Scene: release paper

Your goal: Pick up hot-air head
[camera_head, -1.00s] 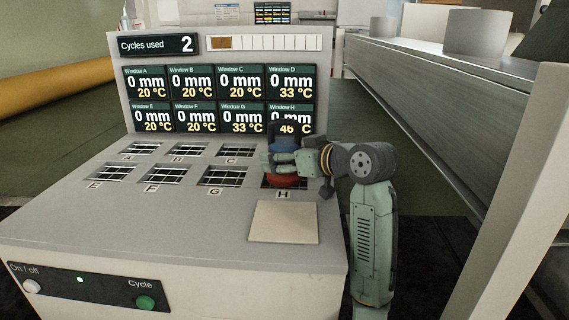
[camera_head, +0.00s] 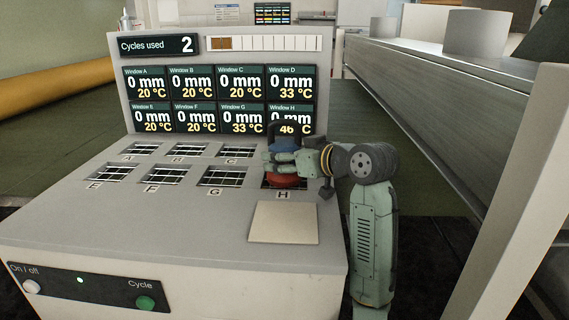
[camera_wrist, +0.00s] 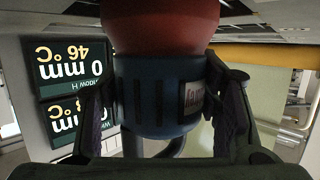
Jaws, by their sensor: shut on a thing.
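The hot-air head has a blue body (camera_wrist: 160,95) with a dark handle and a red base (camera_head: 286,181). In the head view it stands upright at window H, and its red base covers most of that window. My gripper (camera_head: 283,160) is shut around the blue body. In the wrist view, which is upside down, a dark finger stands on each side of the blue body, and the red base shows above it. I cannot tell whether the base still touches the panel.
Windows A, B, C, E, F and G (camera_head: 225,177) are uncovered gratings. A beige square plate (camera_head: 284,222) lies in front of H. The display panel (camera_head: 220,85) stands close behind; window H reads 0 mm, 46 °C. A green cycle button (camera_head: 146,302) is on the front.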

